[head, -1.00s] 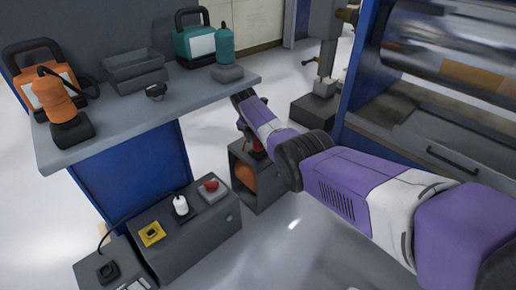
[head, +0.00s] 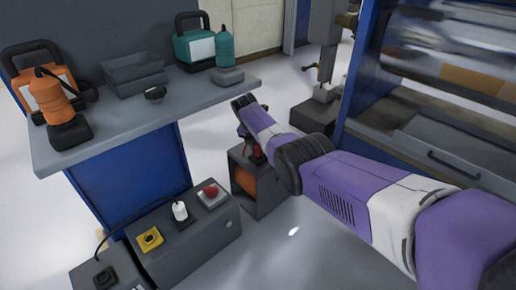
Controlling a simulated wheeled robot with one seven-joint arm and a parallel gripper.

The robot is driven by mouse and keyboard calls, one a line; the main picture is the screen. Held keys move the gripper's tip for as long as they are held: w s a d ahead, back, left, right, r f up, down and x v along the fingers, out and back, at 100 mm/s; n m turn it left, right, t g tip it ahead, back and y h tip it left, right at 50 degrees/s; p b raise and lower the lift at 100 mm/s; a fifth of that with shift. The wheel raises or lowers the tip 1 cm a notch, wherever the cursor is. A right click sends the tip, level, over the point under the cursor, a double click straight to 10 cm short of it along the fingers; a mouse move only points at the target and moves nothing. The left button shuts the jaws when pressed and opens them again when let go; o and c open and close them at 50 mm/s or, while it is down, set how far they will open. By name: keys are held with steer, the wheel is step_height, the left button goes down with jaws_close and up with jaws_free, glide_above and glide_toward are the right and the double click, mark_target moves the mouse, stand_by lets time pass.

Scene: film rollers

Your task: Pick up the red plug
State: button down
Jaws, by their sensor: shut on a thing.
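My gripper (head: 250,140) is small and dark at the far end of my purple and white arm, just above an open grey box. The arm hides much of it. A small red piece, the red plug (head: 257,151), shows at the gripper's lower end, and the gripper is shut on it. The grey box (head: 269,200) stands on the floor with an orange thing (head: 245,178) inside. I cannot tell whether the plug touches the box.
A grey shelf (head: 110,130) at the left bears orange and teal containers, a tray and bottles. Below it a control box (head: 190,240) carries a red button (head: 210,190), a white knob and a yellow switch. A large roller machine (head: 440,70) stands at right. Pale floor lies in front.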

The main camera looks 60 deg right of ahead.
steer(key=shift+r+p, duration=0.7)
steer(key=shift+r, duration=0.15)
steer(key=p+v, duration=0.2)
steer(key=shift+r+p, duration=0.25)
steer(key=shift+p, duration=0.15)
steer(key=s+a+p, duration=0.2)
steer(key=a+p, duration=0.7)
steer(key=a, duration=0.8)
steer(key=shift+s, duration=0.4)
steer(key=shift+r+p, duration=0.55)
steer(key=shift+p, duration=0.2)
steer(key=shift+a, duration=0.1)
